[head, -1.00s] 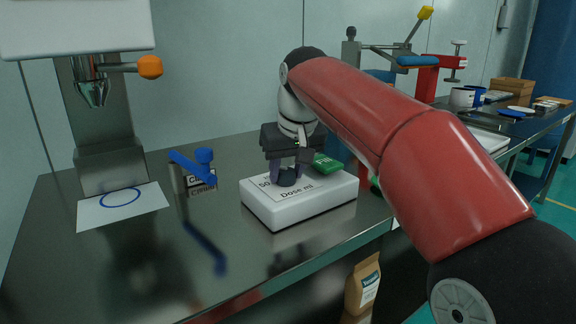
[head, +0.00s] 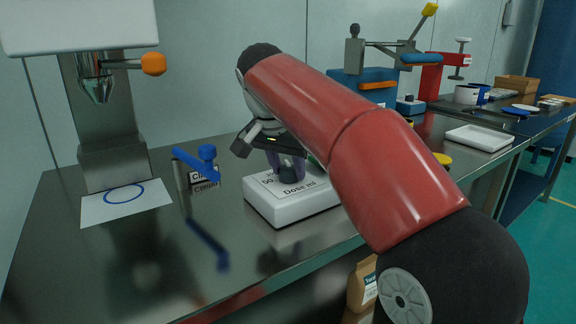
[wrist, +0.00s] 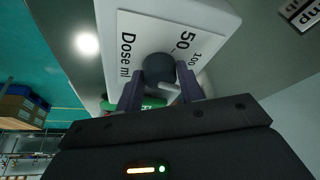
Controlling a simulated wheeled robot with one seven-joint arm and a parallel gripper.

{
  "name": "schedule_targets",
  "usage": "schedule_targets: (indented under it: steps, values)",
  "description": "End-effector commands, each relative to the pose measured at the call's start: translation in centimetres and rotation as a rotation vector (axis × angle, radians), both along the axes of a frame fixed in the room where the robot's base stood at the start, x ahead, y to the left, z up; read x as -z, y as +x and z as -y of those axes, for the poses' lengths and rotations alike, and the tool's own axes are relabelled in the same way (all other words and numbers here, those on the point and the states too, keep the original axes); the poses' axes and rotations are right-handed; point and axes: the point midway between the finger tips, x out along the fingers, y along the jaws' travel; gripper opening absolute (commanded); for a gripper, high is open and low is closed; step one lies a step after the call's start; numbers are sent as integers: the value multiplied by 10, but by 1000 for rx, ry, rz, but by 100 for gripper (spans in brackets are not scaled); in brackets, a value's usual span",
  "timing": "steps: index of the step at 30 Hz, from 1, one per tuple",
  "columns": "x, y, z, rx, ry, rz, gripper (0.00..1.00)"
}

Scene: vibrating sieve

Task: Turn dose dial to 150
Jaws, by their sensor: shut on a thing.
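The dose dial (wrist: 158,68) is a dark round knob on a white box (head: 283,209) whose label reads "Dose ml". In the wrist view the marks "50" and "100" show on the label; no 150 mark is visible. My gripper (wrist: 160,84) is shut on the dial, with one purple finger on each side of it. A pale strip shows between the fingers beside the knob, and I cannot tell whether it is the pointer. In the head view my gripper (head: 286,166) stands over the box, and its fingers mostly hide the dial.
A blue-handled clamp (head: 196,166) stands left of the box. A sheet with a blue ring (head: 125,195) lies under a nozzle (head: 97,88) with an orange knob. A brown bag (head: 361,285) is below the bench edge. A white tray (head: 480,138) lies at right.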

Motion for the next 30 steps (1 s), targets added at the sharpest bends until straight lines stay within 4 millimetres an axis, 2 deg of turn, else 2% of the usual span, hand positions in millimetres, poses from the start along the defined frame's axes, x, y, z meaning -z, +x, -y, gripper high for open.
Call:
schedule_targets:
  steps: [9, 23, 24, 29, 30]
  values:
    - [0, 1, -1, 96, 0, -1, 15]
    - [0, 1, -1, 110, 1, -1, 15]
    - [1, 1, -1, 110, 1, -1, 39]
    - [0, 1, -1, 110, 1, -1, 59]
    - [0, 1, -1, 110, 1, -1, 59]
